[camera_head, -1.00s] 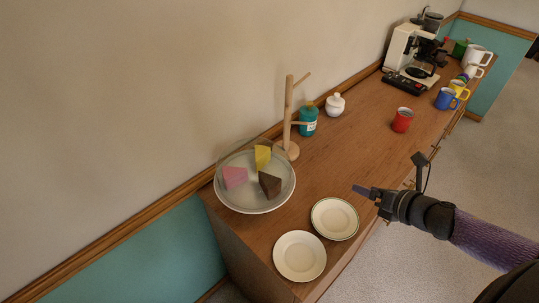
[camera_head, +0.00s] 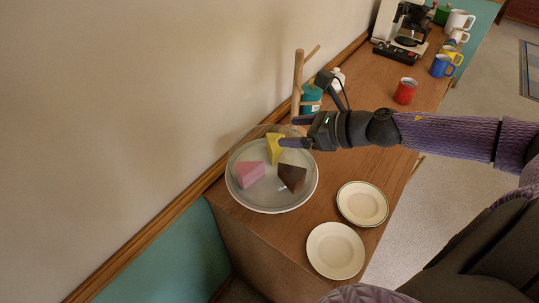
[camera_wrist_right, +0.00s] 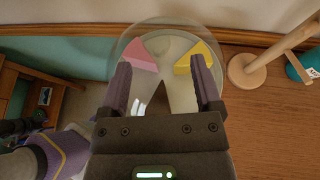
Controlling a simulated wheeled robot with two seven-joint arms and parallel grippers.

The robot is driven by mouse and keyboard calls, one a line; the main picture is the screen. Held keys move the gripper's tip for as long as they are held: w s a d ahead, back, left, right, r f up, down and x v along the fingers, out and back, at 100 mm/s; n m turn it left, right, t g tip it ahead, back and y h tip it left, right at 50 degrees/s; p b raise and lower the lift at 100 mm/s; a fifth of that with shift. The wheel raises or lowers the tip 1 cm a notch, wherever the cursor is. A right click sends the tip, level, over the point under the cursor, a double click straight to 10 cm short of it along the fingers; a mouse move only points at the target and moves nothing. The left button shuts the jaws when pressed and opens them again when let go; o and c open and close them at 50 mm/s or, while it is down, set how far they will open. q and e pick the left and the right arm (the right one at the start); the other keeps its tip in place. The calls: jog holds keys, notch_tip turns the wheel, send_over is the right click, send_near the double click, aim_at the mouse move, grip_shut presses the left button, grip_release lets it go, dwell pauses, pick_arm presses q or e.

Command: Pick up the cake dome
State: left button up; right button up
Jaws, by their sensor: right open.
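A clear, nearly invisible cake dome (camera_wrist_right: 163,25) covers a round pale plate (camera_head: 266,208) with pink, yellow and dark brown cake slices, at the near end of the wooden cabinet. My right gripper (camera_head: 286,132) is open over the far right side of the plate, by the yellow slice. In the right wrist view its two fingers (camera_wrist_right: 163,82) stand apart with the dome and slices beyond and between them; the brown slice is mostly hidden. I cannot tell if the fingers touch the dome.
A wooden mug tree (camera_head: 298,85) stands close behind the gripper, with a teal bottle (camera_head: 311,98) beside it. Two small plates (camera_head: 335,250) lie at the cabinet's front edge. A red mug (camera_head: 405,91) stands farther right. The wall borders the left side.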

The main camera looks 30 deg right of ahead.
aim_at(272, 130)
jog(key=shift+w+a+f, duration=0.1)
jog(key=shift+w, duration=0.1)
jog(key=shift+w+a+p, duration=0.2)
jog(key=shift+w+p, duration=0.05)
jog(key=shift+p, duration=0.15)
jog(key=p+x, duration=0.2)
jog(key=x, duration=0.2)
jog(key=shift+a, duration=0.2)
jog(key=shift+f, duration=0.15)
jog(key=c, duration=0.9)
grip_shut()
